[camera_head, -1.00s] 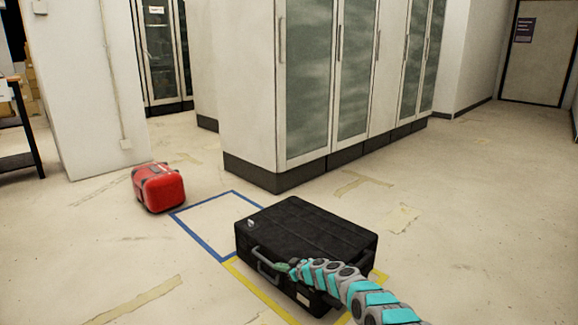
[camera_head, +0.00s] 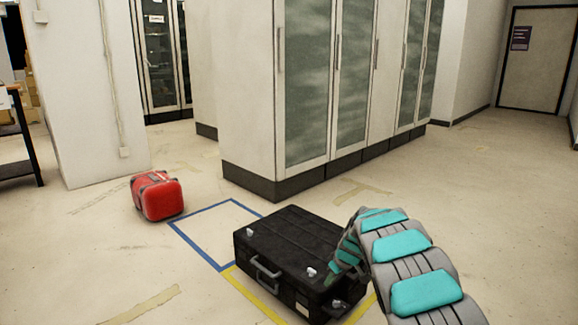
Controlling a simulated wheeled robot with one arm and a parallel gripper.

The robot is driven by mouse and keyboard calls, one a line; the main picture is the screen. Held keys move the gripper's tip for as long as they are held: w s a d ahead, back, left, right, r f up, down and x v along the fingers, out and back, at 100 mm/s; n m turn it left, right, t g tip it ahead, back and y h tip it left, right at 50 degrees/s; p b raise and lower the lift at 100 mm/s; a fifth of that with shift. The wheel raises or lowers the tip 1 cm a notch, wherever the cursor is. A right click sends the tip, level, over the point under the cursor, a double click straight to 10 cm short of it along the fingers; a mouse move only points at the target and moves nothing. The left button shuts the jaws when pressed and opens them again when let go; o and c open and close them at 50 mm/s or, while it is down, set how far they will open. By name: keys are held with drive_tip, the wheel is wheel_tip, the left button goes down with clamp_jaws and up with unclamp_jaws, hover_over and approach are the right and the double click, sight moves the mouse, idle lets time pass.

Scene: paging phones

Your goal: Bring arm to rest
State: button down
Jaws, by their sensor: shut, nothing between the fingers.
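My arm (camera_head: 425,280) rises from the bottom right, arches over and comes down at the right end of the black case (camera_head: 290,240). The end with my gripper (camera_head: 333,276) is small and dark there, in front of the case's right front corner. It looks shut and holds nothing that I can see. Whether it touches the case cannot be told. The case lies flat on the floor, its grey handle (camera_head: 266,268) facing front left, clear of my gripper.
Blue tape (camera_head: 194,245) marks an empty floor area behind left of the case, and yellow tape (camera_head: 250,292) edges the case's place. A red case (camera_head: 158,198) stands at left. Tall glass-door cabinets (camera_head: 305,90) stand behind. Open floor (camera_head: 490,210) lies at right.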

drive_tip(key=s+d+r+m+g+h, duration=0.1)
drive_tip(key=s+r+m, duration=0.1)
drive_tip(key=s+r, duration=0.45)
drive_tip(key=s+d+r+m+g, duration=0.1)
drive_tip(key=s+r, duration=0.3)
drive_tip(key=s, duration=0.6)
drive_tip(key=s+d+r+m+g+h, duration=0.1)
drive_tip(key=s+d+r+m, duration=0.1)
drive_tip(key=s+r, duration=0.5)
drive_tip(key=s+a+m+g, duration=0.2)
drive_tip(key=s, duration=3.1)
drive_tip(key=shift+s+a+r+m+g+h+p, duration=0.2)
drive_tip(key=shift+m+g+h+p, duration=0.1)
drive_tip(key=shift+m+h, duration=0.1)
